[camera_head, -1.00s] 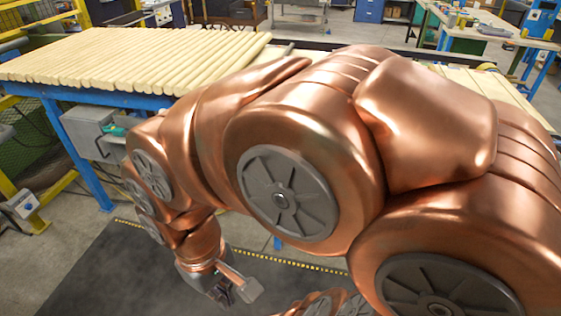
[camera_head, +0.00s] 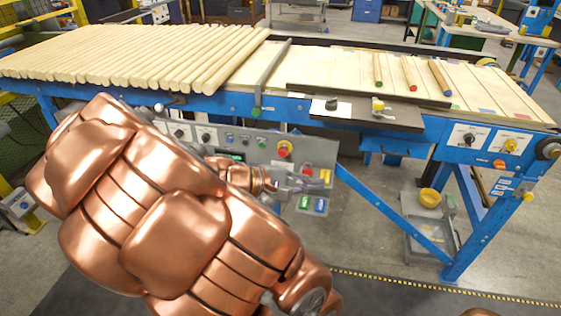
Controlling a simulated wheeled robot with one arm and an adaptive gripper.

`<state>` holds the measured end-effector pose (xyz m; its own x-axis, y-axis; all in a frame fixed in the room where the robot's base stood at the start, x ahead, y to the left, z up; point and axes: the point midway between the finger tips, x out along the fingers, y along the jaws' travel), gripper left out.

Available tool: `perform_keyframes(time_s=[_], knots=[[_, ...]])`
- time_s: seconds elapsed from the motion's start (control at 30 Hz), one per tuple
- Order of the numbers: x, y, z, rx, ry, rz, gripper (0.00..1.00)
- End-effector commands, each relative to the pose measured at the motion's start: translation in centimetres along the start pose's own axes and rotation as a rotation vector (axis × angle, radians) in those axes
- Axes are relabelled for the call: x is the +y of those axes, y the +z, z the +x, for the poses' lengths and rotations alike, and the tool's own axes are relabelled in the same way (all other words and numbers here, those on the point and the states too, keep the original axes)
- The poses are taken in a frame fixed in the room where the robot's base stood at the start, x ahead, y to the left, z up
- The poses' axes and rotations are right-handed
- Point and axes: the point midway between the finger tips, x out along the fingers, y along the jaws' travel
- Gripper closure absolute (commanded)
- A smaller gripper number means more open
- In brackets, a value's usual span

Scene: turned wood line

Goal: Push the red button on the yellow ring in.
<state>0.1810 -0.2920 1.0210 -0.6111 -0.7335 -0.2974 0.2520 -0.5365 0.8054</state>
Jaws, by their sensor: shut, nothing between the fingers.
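The red button on its yellow ring (camera_head: 284,149) is on the grey control panel (camera_head: 318,150) on the front of the blue-framed line. It is in plain view. My gripper (camera_head: 322,183) is shut and empty. In the picture it is below and a little right of the red button, in front of the panel's lower edge. A gap shows between the gripper and the button in the picture; how far the gripper is from the panel in depth I cannot tell.
Several small switches and lamps, including a green button (camera_head: 262,142), sit left of the red button. Coloured blocks (camera_head: 312,204) are just below my gripper. A blue diagonal brace (camera_head: 390,217) runs at the right. Pale rods (camera_head: 130,55) lie on the line above.

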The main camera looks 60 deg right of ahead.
Motion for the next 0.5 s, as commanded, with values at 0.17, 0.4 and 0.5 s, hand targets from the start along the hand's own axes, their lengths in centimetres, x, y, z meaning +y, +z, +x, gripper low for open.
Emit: perform_keyframes(time_s=[0.17,0.4,0.5], knots=[[3.7,-2.7,1.7,-0.067,0.231,-0.078,1.00],[7.4,-8.2,2.4,-0.091,0.520,-0.232,1.00],[8.1,-11.1,2.4,-0.081,0.628,-0.313,1.00]])
